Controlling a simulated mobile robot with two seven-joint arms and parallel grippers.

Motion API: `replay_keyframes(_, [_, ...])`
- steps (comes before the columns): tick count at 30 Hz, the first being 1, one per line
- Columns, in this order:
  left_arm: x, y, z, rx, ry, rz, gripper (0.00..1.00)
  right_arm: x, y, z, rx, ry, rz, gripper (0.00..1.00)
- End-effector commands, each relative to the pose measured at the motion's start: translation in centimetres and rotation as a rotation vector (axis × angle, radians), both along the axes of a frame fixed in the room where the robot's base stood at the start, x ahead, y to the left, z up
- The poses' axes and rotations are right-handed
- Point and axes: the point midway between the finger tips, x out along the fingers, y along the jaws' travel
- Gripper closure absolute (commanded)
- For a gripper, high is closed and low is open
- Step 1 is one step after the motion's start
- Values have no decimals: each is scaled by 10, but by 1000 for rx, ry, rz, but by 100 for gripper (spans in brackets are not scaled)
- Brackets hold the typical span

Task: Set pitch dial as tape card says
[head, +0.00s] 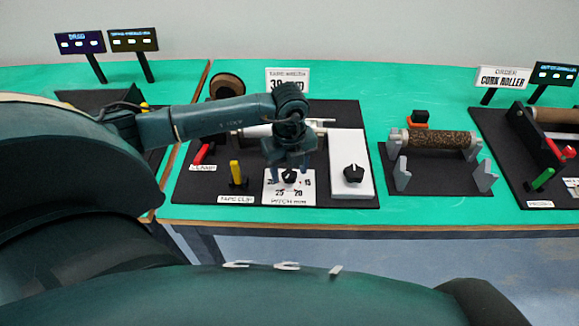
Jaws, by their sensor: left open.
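The pitch dial (289,177) is a black knob on a white plate (270,199) on the black middle station. The plate's lower numbers read 25 and 20, with 15 at the right; the upper part is hidden by my gripper. My left gripper (290,171) is open and points down over the dial, with its fingers at either side of it. I cannot tell if they touch it. The dial's pointer direction is too small to read. The tape card (288,74) stands behind the station; its large line starts with 30, and my arm covers its lower part.
A white box with a black knob (353,174) stands close right of the dial. A yellow lever (236,172) and a red clamp lever (203,153) are to the left. A cork roller (440,141) rests on a stand further right. The green bench's front edge is close below.

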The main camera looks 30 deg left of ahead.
Motion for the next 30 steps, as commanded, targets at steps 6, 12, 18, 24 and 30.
replay_keyframes(6, [0,0,-2,0,0,0,46,0,-1,-1,-1,2,-1,64])
replay_keyframes(12, [0,0,-2,-1,1,0,57,1,-1,0,-2,0,-1,64])
replay_keyframes(18, [0,0,-1,-1,1,0,73,2,-1,0,-3,-3,0,64])
replay_keyframes(24, [0,0,-1,0,1,0,90,2,-2,0,-5,-3,1,64])
replay_keyframes(30, [0,0,-2,1,1,-12,90,2,-1,-1,-4,-4,1,64])
